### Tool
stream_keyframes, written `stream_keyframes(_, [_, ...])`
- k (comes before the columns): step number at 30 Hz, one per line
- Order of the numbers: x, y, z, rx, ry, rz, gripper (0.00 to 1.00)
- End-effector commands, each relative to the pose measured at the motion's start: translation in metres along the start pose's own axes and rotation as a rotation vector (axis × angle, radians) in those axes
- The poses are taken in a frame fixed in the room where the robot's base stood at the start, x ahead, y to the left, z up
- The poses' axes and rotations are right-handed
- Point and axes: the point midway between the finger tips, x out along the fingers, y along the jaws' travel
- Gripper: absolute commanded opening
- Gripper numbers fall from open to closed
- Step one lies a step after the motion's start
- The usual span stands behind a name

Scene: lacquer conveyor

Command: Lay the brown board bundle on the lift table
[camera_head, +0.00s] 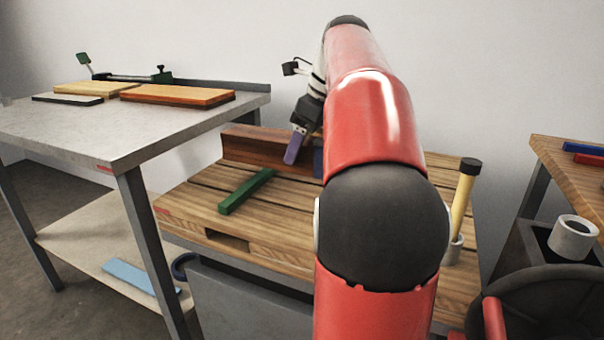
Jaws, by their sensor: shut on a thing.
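The brown board bundle (252,147) is a long reddish-brown stack near the back of a slatted wooden top (190,203). My gripper (304,154) reaches down to its right part and is shut on it. One purple finger crosses the bundle's front; a blue part shows to the right. My red arm hides the bundle's right end. I cannot tell whether the bundle touches the slats or hangs just above them. No surface is clearly marked as the lift table; the slatted top and a grey-topped table (60,128) at left both show.
A green bar (246,191) lies on the slats before the bundle. Boards (178,94) and a green-and-black tool (135,77) are on the grey table. A yellow-handled mallet (461,205) stands at right. A wooden bench (580,165) and a grey cup (573,238) are farther right.

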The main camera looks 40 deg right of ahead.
Motion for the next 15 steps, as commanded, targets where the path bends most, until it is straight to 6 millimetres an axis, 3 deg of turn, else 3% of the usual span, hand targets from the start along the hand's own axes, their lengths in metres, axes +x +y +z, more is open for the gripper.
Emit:
stream_keyframes(7, [0.012, 0.001, -0.005, -0.001, -0.002, -0.003, 0.0])
stream_keyframes(15, [0.04, 0.0, -0.016, -0.001, -0.002, -0.004, 0.0])
